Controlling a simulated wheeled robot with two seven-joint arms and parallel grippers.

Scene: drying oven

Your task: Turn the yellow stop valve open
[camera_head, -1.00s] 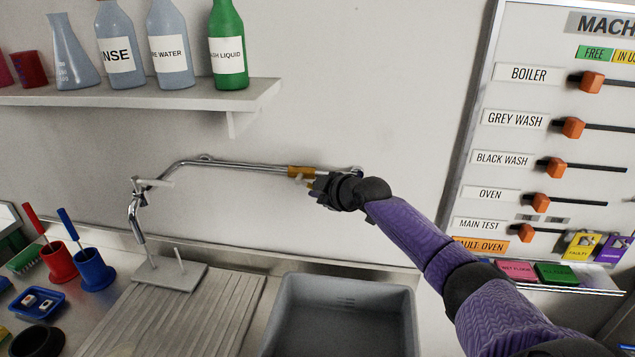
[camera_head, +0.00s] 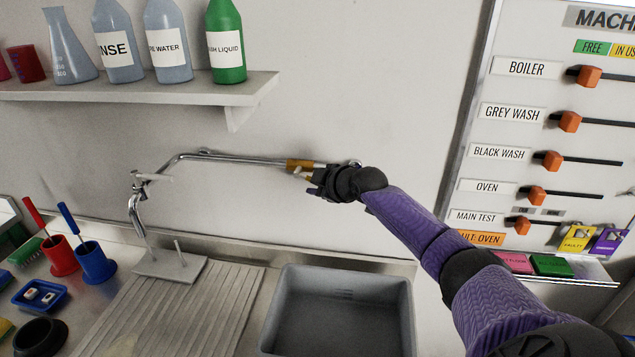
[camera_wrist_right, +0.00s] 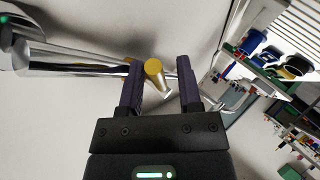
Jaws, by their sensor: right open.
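The yellow stop valve (camera_head: 299,164) is on a chrome pipe (camera_head: 235,157) that runs along the wall above the sink. In the right wrist view the yellow valve (camera_wrist_right: 153,67) shows a round end and a short pale lever, between the two dark fingers. My right gripper (camera_wrist_right: 160,92) is open with a finger on each side of the valve; gaps show, and I cannot tell whether either finger touches it. In the head view my right gripper (camera_head: 316,182) hides part of the pipe's right end. My left gripper is not in view.
A grey sink basin (camera_head: 340,275) lies below the arm, with a ribbed drainboard (camera_head: 170,320) to its left. A shelf (camera_head: 130,92) with bottles is above left. A machine board (camera_head: 475,120) with orange sliders stands at the right.

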